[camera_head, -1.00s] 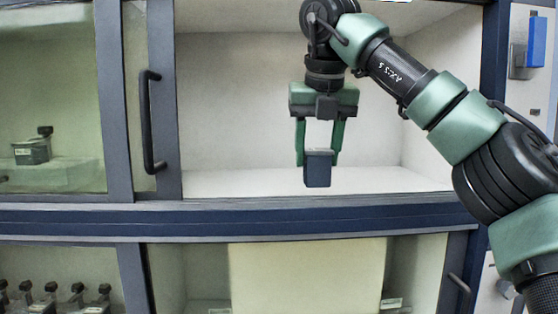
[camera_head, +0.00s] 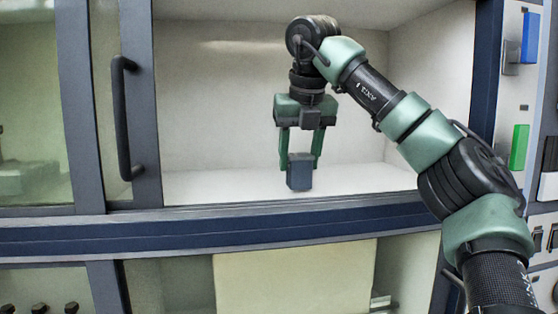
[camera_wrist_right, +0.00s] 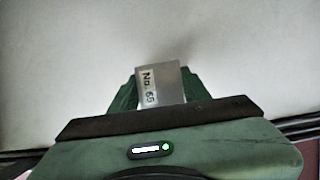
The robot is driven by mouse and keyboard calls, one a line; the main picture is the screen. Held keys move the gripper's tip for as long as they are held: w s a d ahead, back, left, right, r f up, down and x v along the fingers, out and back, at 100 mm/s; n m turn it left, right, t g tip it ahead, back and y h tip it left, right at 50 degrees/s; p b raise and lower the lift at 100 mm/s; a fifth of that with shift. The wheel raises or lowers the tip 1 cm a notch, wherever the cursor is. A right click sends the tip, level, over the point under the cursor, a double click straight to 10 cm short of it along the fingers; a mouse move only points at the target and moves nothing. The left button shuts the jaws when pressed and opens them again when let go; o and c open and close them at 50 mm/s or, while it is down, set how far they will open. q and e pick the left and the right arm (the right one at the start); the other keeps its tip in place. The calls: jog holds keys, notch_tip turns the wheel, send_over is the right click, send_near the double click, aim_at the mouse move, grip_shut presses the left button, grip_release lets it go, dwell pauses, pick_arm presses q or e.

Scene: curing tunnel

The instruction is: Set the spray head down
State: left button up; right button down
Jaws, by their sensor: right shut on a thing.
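My right gripper (camera_head: 300,164) points down in the open upper compartment of the cabinet and is shut on the spray head, a small dark blue-grey block (camera_head: 300,172). In the right wrist view the block (camera_wrist_right: 166,84) sits between the green fingers (camera_wrist_right: 159,90) and bears a label reading "No. 65". The white compartment floor (camera_head: 225,185) lies below and behind it. I cannot tell whether the block touches the floor. My left gripper is not in view.
A dark door handle (camera_head: 122,118) stands left of the opening. A dark blue ledge (camera_head: 210,233) runs along the front below it. A green panel piece (camera_head: 519,147) and a blue one (camera_head: 530,38) are at the right. The compartment floor looks clear.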

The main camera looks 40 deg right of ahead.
jog(key=shift+a, duration=0.85)
jog(key=shift+w, duration=0.25)
jog(key=shift+w+d+f, duration=0.1)
jog(key=shift+d+f, duration=0.1)
jog(key=shift+d, duration=0.15)
jog(key=c, duration=0.7)
grip_release()
jog(key=shift+d+f, duration=0.2)
jog(key=shift+d, duration=0.4)
jog(key=shift+s+a+r, duration=0.15)
jog(key=shift+s+a, duration=0.05)
jog(key=shift+a+r, duration=0.2)
jog(key=shift+a, duration=0.15)
jog(key=shift+r, duration=0.3)
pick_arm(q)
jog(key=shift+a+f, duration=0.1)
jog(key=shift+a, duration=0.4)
pick_arm(e)
jog(key=v, duration=0.6)
jog(key=shift+s+r, duration=0.2)
jog(key=shift+r, duration=0.1)
